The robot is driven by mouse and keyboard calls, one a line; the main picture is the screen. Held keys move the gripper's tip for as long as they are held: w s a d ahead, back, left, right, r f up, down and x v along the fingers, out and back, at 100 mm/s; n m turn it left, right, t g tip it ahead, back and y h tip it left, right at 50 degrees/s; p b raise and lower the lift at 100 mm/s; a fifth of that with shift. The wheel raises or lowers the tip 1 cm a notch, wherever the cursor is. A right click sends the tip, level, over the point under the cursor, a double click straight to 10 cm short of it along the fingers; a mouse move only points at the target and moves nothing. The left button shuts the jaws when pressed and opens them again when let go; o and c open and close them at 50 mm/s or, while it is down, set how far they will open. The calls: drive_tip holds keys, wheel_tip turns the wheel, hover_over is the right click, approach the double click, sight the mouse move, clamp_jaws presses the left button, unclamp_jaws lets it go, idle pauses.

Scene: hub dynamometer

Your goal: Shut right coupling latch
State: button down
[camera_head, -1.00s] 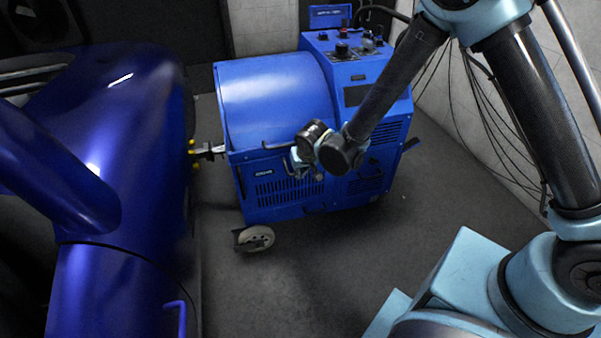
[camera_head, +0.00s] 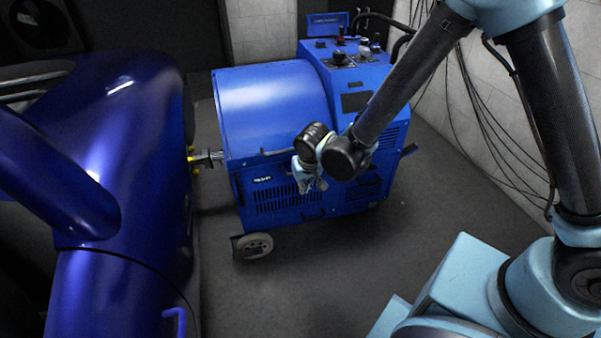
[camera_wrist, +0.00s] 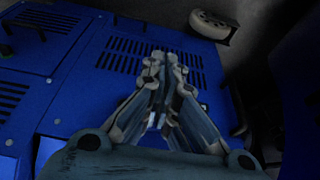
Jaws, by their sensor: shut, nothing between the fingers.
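The blue dynamometer machine (camera_head: 275,95) stands in the middle of the head view. A short metal shaft coupling (camera_head: 207,157) joins its left side to the blue car body (camera_head: 125,150). Small yellow parts (camera_head: 190,150) show at the car end of the coupling. I cannot tell which part is the right latch or whether it is open. My gripper (camera_head: 309,188) is shut and empty, in front of the machine's vented face and right of the coupling, apart from it. In the wrist view its fingers (camera_wrist: 164,62) meet over the blue panel (camera_wrist: 107,87). The coupling is not clear there.
A caster wheel (camera_head: 253,245) sticks out at the machine's lower left; it also shows in the wrist view (camera_wrist: 208,23). A control panel (camera_head: 345,55) tops the machine. Cables hang along the right wall (camera_head: 455,130). The grey floor (camera_head: 300,285) in front is clear.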

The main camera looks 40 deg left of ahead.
drive_tip(key=w+a+r, duration=0.1)
drive_tip(key=a+r, duration=0.1)
drive_tip(key=r, duration=0.3)
drive_tip(key=w+a+r, duration=0.2)
drive_tip(key=r, duration=0.4)
drive_tip(key=shift+a+r+t+y, duration=0.25)
drive_tip(key=shift+r+t+y, duration=0.05)
drive_tip(key=shift+y, duration=0.1)
drive_tip(key=shift+w+f, duration=0.1)
drive_tip(key=shift+f, duration=0.05)
drive_tip(key=x, duration=1)
